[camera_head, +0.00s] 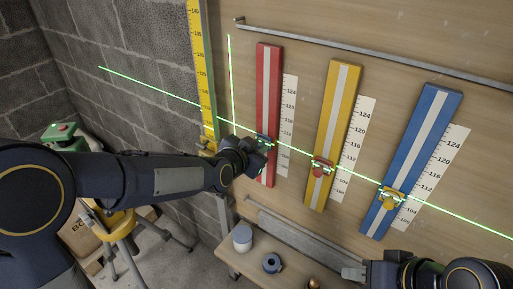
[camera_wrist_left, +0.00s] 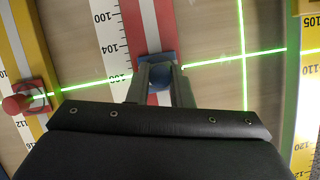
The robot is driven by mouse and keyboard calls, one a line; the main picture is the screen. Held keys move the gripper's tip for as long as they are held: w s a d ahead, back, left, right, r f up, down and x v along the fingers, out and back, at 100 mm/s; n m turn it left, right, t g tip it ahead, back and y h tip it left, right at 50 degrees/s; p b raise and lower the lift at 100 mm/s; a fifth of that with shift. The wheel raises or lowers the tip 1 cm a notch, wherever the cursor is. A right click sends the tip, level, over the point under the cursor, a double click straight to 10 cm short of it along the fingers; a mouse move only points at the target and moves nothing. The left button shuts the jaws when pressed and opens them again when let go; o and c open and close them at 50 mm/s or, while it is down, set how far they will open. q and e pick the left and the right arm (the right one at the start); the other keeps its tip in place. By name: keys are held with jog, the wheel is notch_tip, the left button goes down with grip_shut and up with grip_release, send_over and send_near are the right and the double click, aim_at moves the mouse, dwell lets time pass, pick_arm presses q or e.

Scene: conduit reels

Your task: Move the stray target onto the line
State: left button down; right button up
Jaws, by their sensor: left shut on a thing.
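A red rail (camera_head: 273,75) with a pale centre stripe carries a blue target (camera_head: 264,139). My left gripper (camera_head: 258,148) is shut on this target, which also shows in the left wrist view (camera_wrist_left: 143,57). The green laser line (camera_head: 160,89) runs across the board and meets the blue target; the fingers partly hide the target, so its exact centring is unclear. A red target (camera_head: 319,169) sits on the yellow rail (camera_head: 328,115), and a yellow target (camera_head: 390,196) on the blue rail (camera_head: 437,97); the line crosses both. My right gripper (camera_head: 353,273) is at the bottom edge, its jaws unclear.
White scales stand beside the rails (camera_head: 286,110). A yellow ruler (camera_head: 202,65) stands at the board's left edge, near a vertical green line (camera_head: 231,75). A shelf below holds a white container (camera_head: 242,238) and a dark reel (camera_head: 272,263). A yellow tripod (camera_head: 118,224) stands lower left.

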pick_arm(q)
jog(key=c, duration=0.7)
grip_release()
jog(key=shift+c, duration=0.2)
jog(key=shift+s, duration=0.1)
jog(key=s+a+b, duration=0.1)
jog(key=s+a, duration=0.4)
jog(key=s, duration=0.2)
jog(key=shift+a, duration=0.2)
dwell(0.4)
jog(key=shift+s, duration=0.1)
